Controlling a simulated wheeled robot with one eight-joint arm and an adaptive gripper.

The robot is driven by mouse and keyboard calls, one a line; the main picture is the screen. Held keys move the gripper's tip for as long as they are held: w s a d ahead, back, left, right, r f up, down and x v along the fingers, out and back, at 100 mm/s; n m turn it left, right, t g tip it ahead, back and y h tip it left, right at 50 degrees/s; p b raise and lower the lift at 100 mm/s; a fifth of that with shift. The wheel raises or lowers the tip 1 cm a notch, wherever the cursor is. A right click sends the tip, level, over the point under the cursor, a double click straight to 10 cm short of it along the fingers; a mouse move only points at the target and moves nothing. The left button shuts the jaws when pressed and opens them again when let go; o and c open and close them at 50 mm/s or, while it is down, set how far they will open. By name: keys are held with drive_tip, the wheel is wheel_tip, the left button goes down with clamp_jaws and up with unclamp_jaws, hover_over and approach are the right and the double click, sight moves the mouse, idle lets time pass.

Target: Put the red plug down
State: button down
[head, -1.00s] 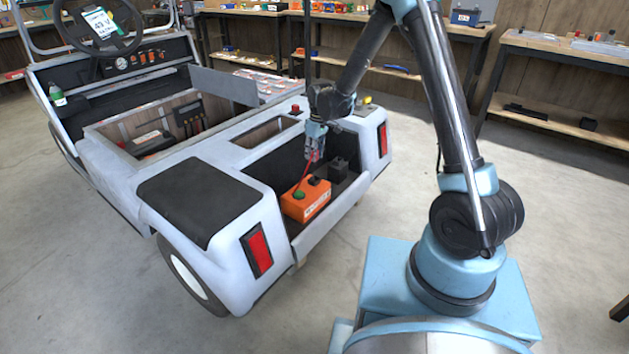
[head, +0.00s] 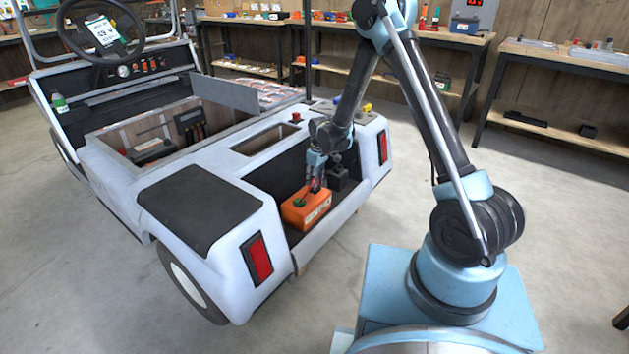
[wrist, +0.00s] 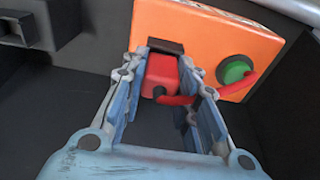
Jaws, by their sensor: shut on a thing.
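My gripper (wrist: 162,85) is shut on the red plug (wrist: 160,70), which sits between its two blue fingers in the wrist view. A red cable runs from the plug to the right, past the right finger. The plug is right by the near side of an orange box (wrist: 205,35), close to a black piece on it; I cannot tell whether they touch. The box has a green round cap (wrist: 234,70). In the head view my gripper (head: 313,187) is down at the orange box (head: 308,213) in the cart's rear bay. The plug is mostly hidden there.
A black block (head: 340,178) stands in the bay behind the box. The bay's walls and the white cart body (head: 205,160) surround my gripper closely. A red knob (head: 297,117) stands on the cart deck. Shelves (head: 560,58) line the back wall.

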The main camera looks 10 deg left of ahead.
drive_tip(key=c, duration=1.2)
unclamp_jaws()
drive_tip(key=shift+c, duration=0.2)
drive_tip(key=shift+r, duration=0.1)
wheel_tip(320, 180, up, 12)
drive_tip(key=d+f, duration=0.1)
drive_tip(key=s+d+r+m, duration=0.25)
drive_tip(key=d+r, duration=0.35)
drive_tip(key=d, duration=0.3)
drive_tip(key=s+d+r+m+t, duration=0.15)
drive_tip(key=s+d+r, duration=0.35)
drive_tip(key=d, duration=0.5)
drive_tip(key=s+d+r+m+g, duration=0.1)
drive_tip(key=s+d+r+m, duration=0.1)
drive_tip(key=d+r, duration=0.6)
drive_tip(key=s+d+f+m, duration=0.2)
drive_tip(key=s+d+m, duration=0.1)
drive_tip(key=s+d, duration=0.5)
drive_tip(key=s+d+f+m+t+h, duration=0.1)
drive_tip(key=s+d+f+m, duration=0.2)
drive_tip(key=s+d, duration=0.6)
drive_tip(key=shift+s+d+f+m, duration=0.2)
drive_tip(key=shift+s+m, duration=0.5)
drive_tip(key=shift+s, duration=1.7)
